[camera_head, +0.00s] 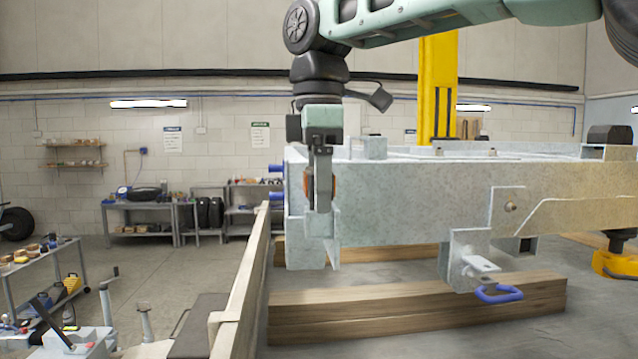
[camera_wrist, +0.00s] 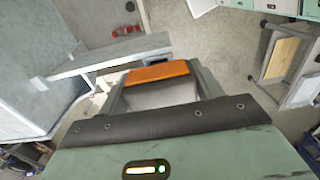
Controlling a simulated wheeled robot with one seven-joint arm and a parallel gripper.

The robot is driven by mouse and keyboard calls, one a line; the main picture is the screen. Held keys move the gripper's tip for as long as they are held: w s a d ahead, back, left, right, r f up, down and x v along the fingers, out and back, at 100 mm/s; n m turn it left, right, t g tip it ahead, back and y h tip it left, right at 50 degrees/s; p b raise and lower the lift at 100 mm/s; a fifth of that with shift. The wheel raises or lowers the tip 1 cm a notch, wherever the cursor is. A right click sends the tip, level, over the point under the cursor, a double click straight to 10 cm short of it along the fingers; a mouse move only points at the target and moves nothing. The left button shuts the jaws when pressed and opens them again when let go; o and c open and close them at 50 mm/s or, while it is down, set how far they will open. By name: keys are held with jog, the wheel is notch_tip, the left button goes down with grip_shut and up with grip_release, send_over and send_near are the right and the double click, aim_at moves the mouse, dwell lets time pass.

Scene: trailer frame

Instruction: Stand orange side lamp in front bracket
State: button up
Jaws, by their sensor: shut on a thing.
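My gripper (camera_head: 319,200) points down beside the near left corner of the pale grey trailer frame (camera_head: 420,195). It is shut on the orange side lamp (camera_wrist: 158,73), which shows as an orange block between the two fingers in the wrist view. In the head view only orange edges of the lamp (camera_head: 309,188) show around the finger. A small pale metal bracket (camera_head: 331,250) is at the frame's corner, just below the fingertips. I cannot tell whether the lamp touches it, because the gripper covers that spot.
Another bracket (camera_head: 470,262) with a blue shackle (camera_head: 499,294) hangs from the frame at right. Wooden beams (camera_head: 420,305) lie below. A wooden rail (camera_head: 245,275) runs at left of the frame. A yellow column (camera_head: 437,90) stands behind. Open floor lies at left.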

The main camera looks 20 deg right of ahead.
jog(key=shift+f+b, duration=0.4)
jog(key=shift+f, duration=0.25)
jog(key=o, duration=1.2)
jog(key=shift+c, duration=0.2)
notch_tip(320, 180, up, 18)
jog(key=p, duration=0.5)
jog(key=shift+f, duration=0.2)
jog(key=shift+s, duration=0.15)
